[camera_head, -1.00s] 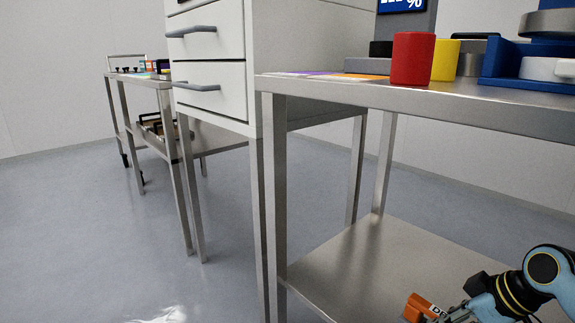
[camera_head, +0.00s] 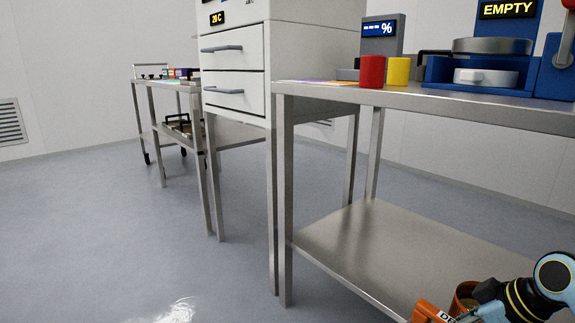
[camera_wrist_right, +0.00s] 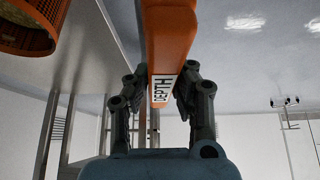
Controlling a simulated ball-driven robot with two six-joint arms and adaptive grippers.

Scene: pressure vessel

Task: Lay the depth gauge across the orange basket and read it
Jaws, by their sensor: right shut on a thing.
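The depth gauge (camera_head: 427,313) is an orange bar with a white label at the bottom edge of the head view. In the right wrist view the gauge (camera_wrist_right: 172,35) runs up from between the fingers, its label reading DEPTH. My right gripper (camera_wrist_right: 161,88) is shut on it at the labelled end. The orange basket (camera_head: 465,301) shows at the lower shelf, partly hidden by my right arm. In the right wrist view the basket (camera_wrist_right: 25,38) is at the upper left, apart from the gauge, with a mesh-like inside. My left gripper is not in view.
A steel table with a lower shelf (camera_head: 345,240) stands at the right. On its top are a red cup (camera_head: 372,72), a yellow cup (camera_head: 398,71) and a blue device with an EMPTY display (camera_head: 508,9). A drawer cabinet (camera_head: 235,65) stands behind. The floor at left is clear.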

